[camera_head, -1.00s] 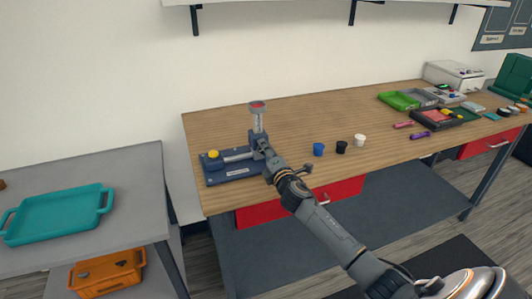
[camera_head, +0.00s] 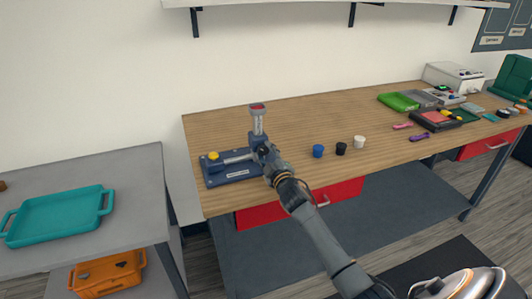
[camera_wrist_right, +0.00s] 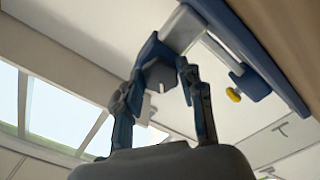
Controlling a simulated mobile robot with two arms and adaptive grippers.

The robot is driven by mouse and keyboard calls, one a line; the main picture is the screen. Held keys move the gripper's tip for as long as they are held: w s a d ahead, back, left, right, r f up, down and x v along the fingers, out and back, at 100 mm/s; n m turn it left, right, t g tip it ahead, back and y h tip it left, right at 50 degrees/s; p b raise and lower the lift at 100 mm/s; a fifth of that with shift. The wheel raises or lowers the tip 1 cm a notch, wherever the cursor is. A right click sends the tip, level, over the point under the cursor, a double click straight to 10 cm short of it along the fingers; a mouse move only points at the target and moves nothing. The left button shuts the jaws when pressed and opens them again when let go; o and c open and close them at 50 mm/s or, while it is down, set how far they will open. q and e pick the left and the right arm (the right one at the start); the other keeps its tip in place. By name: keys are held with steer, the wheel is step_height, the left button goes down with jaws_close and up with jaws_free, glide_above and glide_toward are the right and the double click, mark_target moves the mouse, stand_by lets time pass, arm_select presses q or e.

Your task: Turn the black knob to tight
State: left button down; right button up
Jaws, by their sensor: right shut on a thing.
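A blue fixture (camera_head: 215,179) stands at the left end of the wooden bench, with a metal rod, a yellow knob (camera_head: 213,156) and an upright post (camera_head: 257,123) with a red top. My right gripper (camera_head: 264,151) is at the foot of the post and hides the black knob in the head view. In the right wrist view the dark, faceted black knob (camera_wrist_right: 160,76) sits between the two fingers of my right gripper (camera_wrist_right: 167,72), which is shut on it. Any tight marking cannot be read. My left gripper is not in view.
Blue (camera_head: 318,151), black (camera_head: 341,148) and white (camera_head: 359,142) cups stand right of the arm on the bench. Green (camera_head: 398,101) and dark trays lie farther right. A teal tray (camera_head: 55,215) lies on the grey table at left.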

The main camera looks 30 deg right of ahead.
steer(key=m+p, duration=0.1)
steer(key=m, duration=0.3)
steer(key=shift+m, duration=0.3)
steer(key=shift+f+m+p, duration=0.15)
steer(key=shift+m+p, duration=0.3)
steer(key=shift+m, duration=1.45)
steer(key=o, duration=1.2)
steer(key=v, duration=1.2)
